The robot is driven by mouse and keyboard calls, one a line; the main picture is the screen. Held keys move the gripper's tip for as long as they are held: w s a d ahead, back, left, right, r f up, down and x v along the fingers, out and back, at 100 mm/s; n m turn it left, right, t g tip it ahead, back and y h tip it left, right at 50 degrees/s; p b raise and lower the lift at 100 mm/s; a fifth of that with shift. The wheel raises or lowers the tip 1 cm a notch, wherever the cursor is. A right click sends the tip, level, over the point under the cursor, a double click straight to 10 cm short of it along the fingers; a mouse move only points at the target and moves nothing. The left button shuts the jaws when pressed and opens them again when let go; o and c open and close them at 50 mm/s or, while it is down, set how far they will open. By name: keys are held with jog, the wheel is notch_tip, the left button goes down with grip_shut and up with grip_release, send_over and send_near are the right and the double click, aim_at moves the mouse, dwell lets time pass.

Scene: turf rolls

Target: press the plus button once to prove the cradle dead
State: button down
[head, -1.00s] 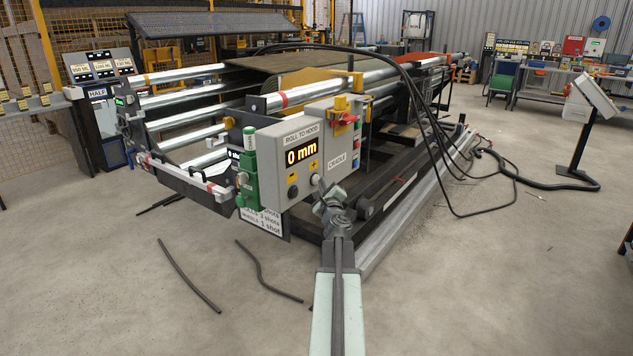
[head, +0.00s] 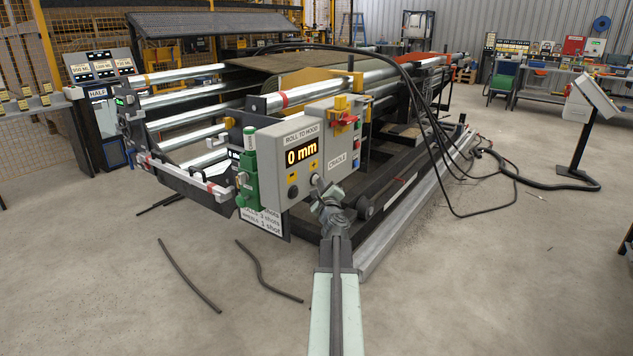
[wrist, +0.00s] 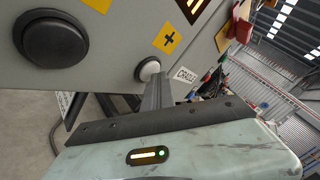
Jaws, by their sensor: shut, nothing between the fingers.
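The grey control box (head: 300,130) on the machine's near end has a display (head: 301,151) reading 0 mm. Its yellow plus label (head: 313,163) sits above a small pale round plus button (head: 315,180), also seen in the wrist view (wrist: 149,68). A larger black round button (wrist: 55,40) lies beside it. My gripper (head: 319,190) is shut and empty. In the wrist view its fingertips (wrist: 157,88) are at the plus button's rim and cover part of it; I cannot tell whether they touch. A red handle on yellow (head: 344,119) sits at the box's upper right.
A green unit (head: 247,175) is fixed left of the box. Black cables (head: 440,165) hang to the right of it. Loose dark strips (head: 188,275) lie on the floor in front. A pedestal panel (head: 590,105) stands at the right. The concrete floor around is mostly clear.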

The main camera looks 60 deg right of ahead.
jog(key=shift+s, duration=0.8)
jog(key=s, duration=0.5)
dwell(0.8)
